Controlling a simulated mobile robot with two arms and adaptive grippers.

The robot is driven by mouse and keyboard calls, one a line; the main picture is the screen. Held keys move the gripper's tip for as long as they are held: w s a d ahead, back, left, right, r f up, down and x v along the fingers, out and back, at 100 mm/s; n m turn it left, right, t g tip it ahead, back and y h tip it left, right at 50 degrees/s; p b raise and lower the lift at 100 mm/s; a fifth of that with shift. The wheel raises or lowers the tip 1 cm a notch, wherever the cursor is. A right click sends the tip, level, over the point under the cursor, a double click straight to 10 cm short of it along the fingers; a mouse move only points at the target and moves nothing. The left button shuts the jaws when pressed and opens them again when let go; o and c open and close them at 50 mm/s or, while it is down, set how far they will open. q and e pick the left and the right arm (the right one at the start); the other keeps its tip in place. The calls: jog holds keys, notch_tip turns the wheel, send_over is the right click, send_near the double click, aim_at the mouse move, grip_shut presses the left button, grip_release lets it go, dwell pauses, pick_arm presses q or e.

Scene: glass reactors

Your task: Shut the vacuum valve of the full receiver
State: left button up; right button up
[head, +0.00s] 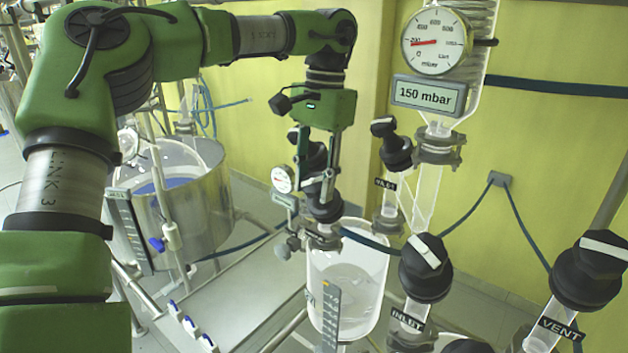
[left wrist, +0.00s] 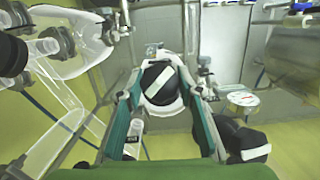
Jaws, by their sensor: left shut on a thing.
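My left gripper (head: 322,192) points down from the green arm and is shut on a black valve knob (head: 325,207) above a clear glass receiver (head: 371,250). In the left wrist view, the gripper (left wrist: 163,98) has its two fingers on either side of this knob (left wrist: 154,74). A white bar on the knob runs diagonally there. The receiver holds clear liquid and has a scale on its front. The knob's label is hidden from me, so I cannot read which valve it is. My right gripper is not in view.
A round gauge (head: 433,42) stands above a 150 mbar sign (head: 428,95). Black knobs marked INLET (head: 425,267) and VENT (head: 590,270) stand at the right. A small gauge (head: 283,179) is close left of my gripper. A steel vessel (head: 205,215) stands behind at left.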

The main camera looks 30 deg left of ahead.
pick_arm(q)
jog(key=shift+d+f+m+t+y, duration=0.1)
jog(key=shift+m+t+y, duration=0.2)
jog(key=shift+m+y, duration=1.1)
jog(key=shift+m, duration=0.4)
jog(key=o, duration=1.1)
jog(key=shift+h, duration=0.3)
